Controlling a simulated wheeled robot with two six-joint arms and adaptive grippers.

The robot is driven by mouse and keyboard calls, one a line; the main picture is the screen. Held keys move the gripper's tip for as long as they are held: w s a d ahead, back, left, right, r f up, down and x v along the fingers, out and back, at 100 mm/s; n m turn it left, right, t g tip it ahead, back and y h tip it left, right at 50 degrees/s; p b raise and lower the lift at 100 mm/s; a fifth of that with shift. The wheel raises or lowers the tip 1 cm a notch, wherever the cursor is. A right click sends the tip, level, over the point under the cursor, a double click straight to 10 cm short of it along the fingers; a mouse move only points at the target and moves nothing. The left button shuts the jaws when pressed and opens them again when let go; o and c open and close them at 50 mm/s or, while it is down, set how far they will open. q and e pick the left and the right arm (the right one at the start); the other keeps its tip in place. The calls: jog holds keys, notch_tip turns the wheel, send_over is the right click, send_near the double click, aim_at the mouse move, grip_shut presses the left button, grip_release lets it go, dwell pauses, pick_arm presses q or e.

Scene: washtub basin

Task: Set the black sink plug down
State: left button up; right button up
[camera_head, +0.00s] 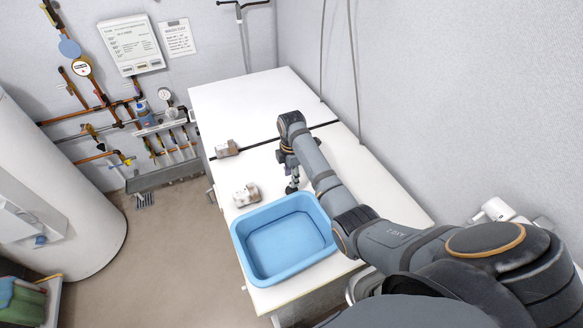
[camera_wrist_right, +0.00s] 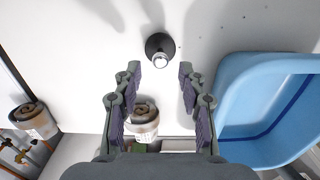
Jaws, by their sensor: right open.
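The black sink plug (camera_wrist_right: 159,48), a round black disc with a shiny metal knob, rests on the white table (camera_wrist_right: 90,60) in the right wrist view. My right gripper (camera_wrist_right: 157,72) is open. Its two fingers are apart, the plug shows just beyond the fingertips, and no finger visibly touches it. In the head view my right gripper (camera_head: 291,176) points down over the table, behind the blue basin; the plug is too small there to tell from the gripper. My left gripper is in neither view.
The blue basin (camera_head: 240,245) stands at the table's near end; its wall also shows right of the gripper in the wrist view (camera_wrist_right: 228,100). The table's far part is clear.

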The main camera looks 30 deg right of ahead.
notch_tip(320, 180, up, 8)
jog(key=shift+f+b, duration=0.15)
jog(key=shift+b, duration=0.25)
jog(key=shift+f, duration=0.1)
